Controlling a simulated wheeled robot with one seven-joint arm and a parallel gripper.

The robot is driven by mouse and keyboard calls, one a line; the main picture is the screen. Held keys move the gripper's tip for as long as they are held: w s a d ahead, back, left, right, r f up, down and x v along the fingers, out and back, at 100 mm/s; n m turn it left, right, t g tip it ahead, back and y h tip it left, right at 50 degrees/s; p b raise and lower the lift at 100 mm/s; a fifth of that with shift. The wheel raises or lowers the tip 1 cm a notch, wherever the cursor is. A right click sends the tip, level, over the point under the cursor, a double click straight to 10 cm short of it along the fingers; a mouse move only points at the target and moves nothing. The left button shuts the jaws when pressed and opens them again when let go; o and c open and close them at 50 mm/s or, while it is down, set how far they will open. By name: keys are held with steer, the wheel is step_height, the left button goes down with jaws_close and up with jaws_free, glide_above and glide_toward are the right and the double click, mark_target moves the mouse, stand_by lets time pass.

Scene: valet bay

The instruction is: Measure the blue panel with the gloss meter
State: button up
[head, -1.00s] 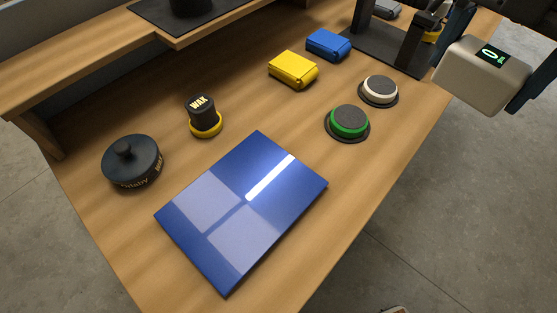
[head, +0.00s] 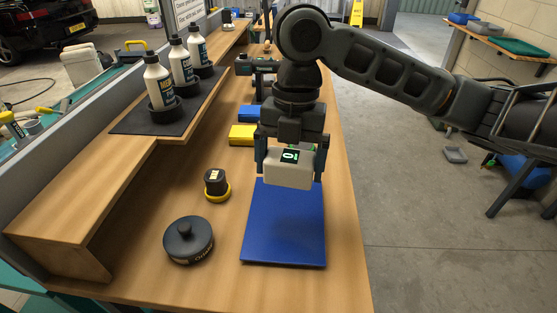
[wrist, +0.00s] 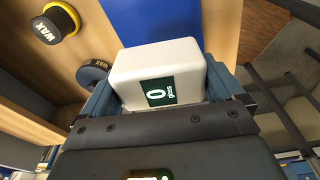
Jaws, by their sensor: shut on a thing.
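The gloss meter (head: 289,172) is a pale box with a small dark screen reading 0. My gripper (head: 290,160) is shut on it, with a finger on either side. The meter also shows in the wrist view (wrist: 158,75), its screen marked "gloss". The blue panel (head: 284,232) lies flat on the wooden bench. In the head view the meter overlaps the panel's far edge, and the wrist view shows part of the panel (wrist: 155,20) beyond the meter. I cannot tell whether the meter touches the panel; its underside is hidden.
A wax tin (head: 215,184) and a dark round lidded pot (head: 188,241) stand left of the panel. Folded yellow (head: 242,134) and blue (head: 249,113) cloths lie behind. Bottles (head: 158,84) stand on the raised shelf. The bench's right edge runs close beside the panel.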

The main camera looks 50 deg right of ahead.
mark_target(287, 179)
steer(key=f+p, duration=0.2)
steer(key=f+n+p, duration=0.1)
steer(key=shift+w+p, duration=0.3)
steer(key=shift+p, duration=0.05)
steer(key=shift+f, duration=0.6)
steer(key=shift+d+f+b, duration=0.15)
steer(key=shift+f+b, duration=1.75)
steer(key=shift+f, duration=1.2)
steer(key=shift+f+b, duration=0.6)
steer(key=shift+r+p, duration=2.4)
steer(key=shift+r, duration=1.2)
